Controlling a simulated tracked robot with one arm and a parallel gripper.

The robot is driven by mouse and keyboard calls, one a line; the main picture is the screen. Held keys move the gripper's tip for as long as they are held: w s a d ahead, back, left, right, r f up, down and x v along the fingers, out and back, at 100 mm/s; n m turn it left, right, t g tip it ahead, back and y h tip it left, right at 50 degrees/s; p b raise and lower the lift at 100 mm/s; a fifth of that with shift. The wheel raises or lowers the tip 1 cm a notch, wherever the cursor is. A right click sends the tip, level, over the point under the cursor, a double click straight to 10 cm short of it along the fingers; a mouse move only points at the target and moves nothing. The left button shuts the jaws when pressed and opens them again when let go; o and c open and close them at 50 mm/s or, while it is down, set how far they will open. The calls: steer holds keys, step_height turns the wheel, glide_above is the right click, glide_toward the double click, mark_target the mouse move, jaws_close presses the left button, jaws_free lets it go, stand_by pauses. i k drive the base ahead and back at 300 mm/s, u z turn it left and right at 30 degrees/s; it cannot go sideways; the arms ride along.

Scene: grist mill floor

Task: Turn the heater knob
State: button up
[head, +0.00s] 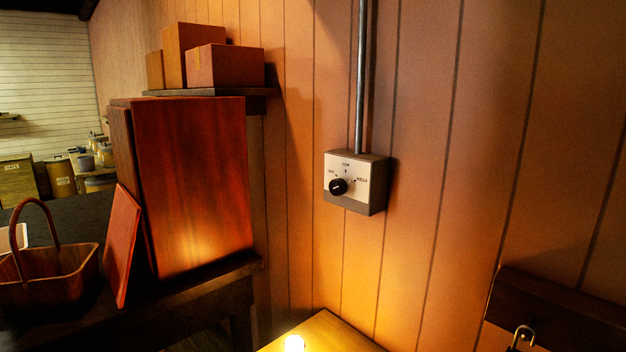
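The heater control box (374,196) is a small pale box fixed to the plank wall, right of the picture's middle. Its round black knob (338,186) sits low on the front face. The labels around the knob are small; the top one seems to read LOW and the right one HIGH. The knob's pointer direction is hard to make out. A metal conduit (361,80) runs up the wall from the top of the box. My gripper is not in view, and nothing touches the knob.
A dark table (185,300) at left holds reddish boards (195,185) and a wooden basket (50,275). A shelf (255,93) above carries boxes (224,66). Below the control box is a lit yellowish surface (330,335). A dark wooden piece with a padlock (522,338) is at lower right.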

mark_target(338, 186)
steer(key=u, duration=0.35)
steer(key=i, duration=1.55)
steer(key=u, duration=0.25)
